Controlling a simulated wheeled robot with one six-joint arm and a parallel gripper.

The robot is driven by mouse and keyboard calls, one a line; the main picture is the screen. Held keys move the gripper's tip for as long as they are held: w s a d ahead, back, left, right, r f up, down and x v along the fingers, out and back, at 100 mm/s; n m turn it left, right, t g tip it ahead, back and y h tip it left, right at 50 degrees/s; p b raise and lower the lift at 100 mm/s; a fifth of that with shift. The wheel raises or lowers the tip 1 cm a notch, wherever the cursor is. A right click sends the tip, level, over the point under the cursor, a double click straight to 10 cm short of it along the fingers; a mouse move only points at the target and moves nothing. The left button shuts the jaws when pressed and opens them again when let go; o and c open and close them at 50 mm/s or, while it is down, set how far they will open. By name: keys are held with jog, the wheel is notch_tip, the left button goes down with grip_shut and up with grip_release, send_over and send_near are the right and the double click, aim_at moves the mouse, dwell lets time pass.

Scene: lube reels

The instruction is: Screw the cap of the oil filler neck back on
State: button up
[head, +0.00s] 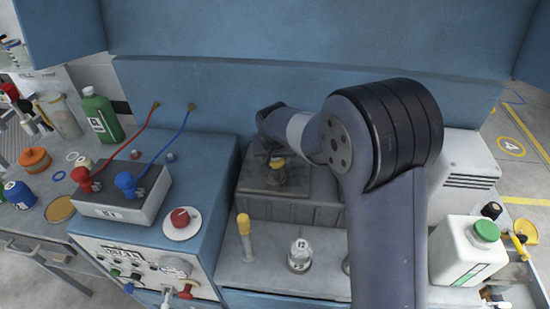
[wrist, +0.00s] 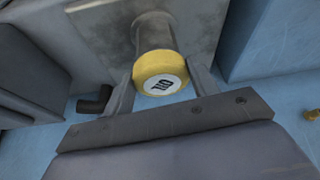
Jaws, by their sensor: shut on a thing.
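The yellow cap (wrist: 156,63) has a white disc on top with dark lettering, which appears upside down in the wrist view. My gripper (wrist: 161,84) is shut on the cap, with one finger on each side. The cap lines up with the end of the grey oil filler neck (wrist: 150,35); I cannot tell whether it is seated or how far it is threaded. In the head view the yellow cap (head: 277,162) shows at the top of the dark neck (head: 275,178), on a dark grey housing (head: 295,208). My arm partly covers that area.
A box with red and blue cables (head: 122,200) is at left. A white jug with a green cap (head: 468,252) stands at right. A blue panel rises behind.

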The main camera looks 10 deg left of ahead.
jog(key=m+b, duration=0.1)
jog(key=m+h, duration=0.1)
jog(key=shift+a+f+m+b, duration=0.2)
jog(key=shift+m+b, duration=0.1)
jog(key=shift+b, duration=0.1)
jog(key=shift+r+m+h+b, duration=0.2)
jog(key=shift+m+h+b, duration=0.15)
jog(key=shift+m, duration=0.55)
jog(key=shift+a+f+m, duration=0.1)
jog(key=shift+m, duration=0.3)
jog(key=shift+m+h+b, duration=0.45)
jog(key=shift+m+h, duration=0.1)
jog(key=shift+m, duration=0.35)
jog(key=o, duration=1.4)
